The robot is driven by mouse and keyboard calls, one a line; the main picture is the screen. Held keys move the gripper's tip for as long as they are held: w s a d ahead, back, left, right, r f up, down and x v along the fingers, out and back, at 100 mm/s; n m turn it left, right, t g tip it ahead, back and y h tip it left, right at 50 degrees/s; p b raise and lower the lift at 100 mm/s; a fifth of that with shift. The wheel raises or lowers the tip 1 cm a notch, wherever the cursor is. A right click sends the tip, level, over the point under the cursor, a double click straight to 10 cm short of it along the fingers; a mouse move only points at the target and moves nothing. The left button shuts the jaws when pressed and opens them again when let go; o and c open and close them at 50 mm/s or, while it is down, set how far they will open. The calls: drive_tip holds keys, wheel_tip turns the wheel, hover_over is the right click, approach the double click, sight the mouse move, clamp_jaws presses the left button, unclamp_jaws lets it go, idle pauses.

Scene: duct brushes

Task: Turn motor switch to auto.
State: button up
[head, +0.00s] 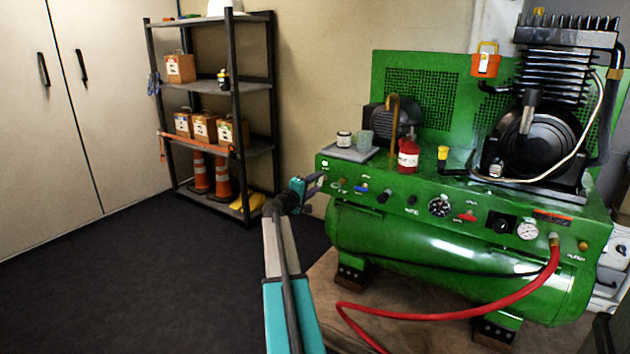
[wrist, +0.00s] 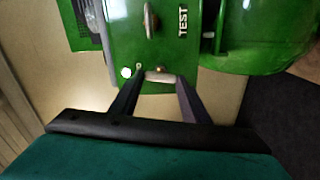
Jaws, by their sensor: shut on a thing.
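A green compressor (head: 430,262) carries a row of controls along its front panel. My gripper (head: 318,184) is at the left end of this panel. In the wrist view, my gripper (wrist: 159,80) has its two dark fingers closed around a small pale-and-brown switch lever (wrist: 160,75) at the panel's edge. A round white light (wrist: 125,73) sits just left of the fingers. Another lever (wrist: 151,20) stands farther along, beside the word TEST. The fingers partly cover the held lever, and I cannot read its label or its position marks.
A red hose (head: 450,315) hangs from the panel's right end and curves across the floor covering. A tray (head: 350,152) with small containers and a red bottle (head: 408,156) stand on top of the compressor. A shelf rack (head: 237,110) is behind on the left. The dark floor (head: 140,285) is clear.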

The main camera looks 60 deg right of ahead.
drive_tip(key=shift+d+n+p, duration=0.1)
drive_tip(key=shift+n+p, duration=0.5)
drive_tip(key=shift+n, duration=0.5)
drive_tip(key=shift+s, duration=0.1)
drive_tip(key=o, duration=1)
drive_tip(key=shift+o, duration=0.2)
drive_tip(key=a+p, duration=0.2)
drive_tip(key=a, duration=1.2)
drive_tip(key=shift+p, duration=0.3)
